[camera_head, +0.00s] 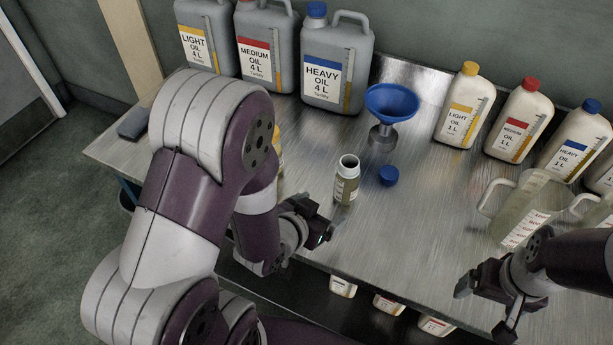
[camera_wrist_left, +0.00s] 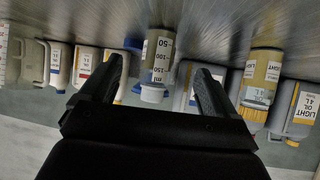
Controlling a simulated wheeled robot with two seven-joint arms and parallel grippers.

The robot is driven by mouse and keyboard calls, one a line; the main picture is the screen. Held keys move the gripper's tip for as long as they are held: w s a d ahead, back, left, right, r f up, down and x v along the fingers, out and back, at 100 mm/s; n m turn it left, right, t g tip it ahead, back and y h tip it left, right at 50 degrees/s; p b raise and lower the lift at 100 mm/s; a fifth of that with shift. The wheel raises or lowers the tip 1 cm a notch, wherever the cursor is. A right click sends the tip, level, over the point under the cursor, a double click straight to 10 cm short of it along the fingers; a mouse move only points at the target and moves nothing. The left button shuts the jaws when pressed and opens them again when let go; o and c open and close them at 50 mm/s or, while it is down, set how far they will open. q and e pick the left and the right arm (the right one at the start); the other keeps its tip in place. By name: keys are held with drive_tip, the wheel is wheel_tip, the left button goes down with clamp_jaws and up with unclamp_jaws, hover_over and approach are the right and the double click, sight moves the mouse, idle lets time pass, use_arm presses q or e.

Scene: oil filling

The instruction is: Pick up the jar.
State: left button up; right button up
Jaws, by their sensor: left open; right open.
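The jar (camera_head: 346,185) is a small upright container with a white neck, an open mouth and a marked label. It stands on the metal table left of a blue cap (camera_head: 388,175). My left gripper (camera_head: 314,224) is open, just to the lower left of the jar and apart from it. In the left wrist view, which looks upside down, the jar (camera_wrist_left: 159,62) appears between the two open fingers (camera_wrist_left: 160,88), further out. My right gripper (camera_head: 484,311) is open and empty at the table's front right, below the measuring jug (camera_head: 522,205).
A blue funnel (camera_head: 391,103) stands behind the jar. Large grey oil cans (camera_head: 337,60) line the back left; white oil bottles (camera_head: 463,105) stand at the right. A yellow bottle (camera_wrist_left: 262,75) is mostly hidden by my left arm in the head view. The table's middle front is clear.

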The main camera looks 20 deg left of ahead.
sight(351, 173)
use_arm(q)
drive_tip(key=w, duration=0.4)
drive_tip(key=w+d+f+t, duration=0.1)
drive_tip(key=w, duration=0.3)
drive_tip(key=w+d+t, duration=0.1)
drive_tip(key=w, duration=0.4)
drive_tip(key=shift+w+d+f, duration=0.1)
drive_tip(key=shift+d+f, duration=0.1)
drive_tip(key=shift+f, duration=0.2)
drive_tip(key=shift+c, duration=0.3)
drive_tip(key=c, duration=1.1)
drive_tip(key=shift+r, duration=0.2)
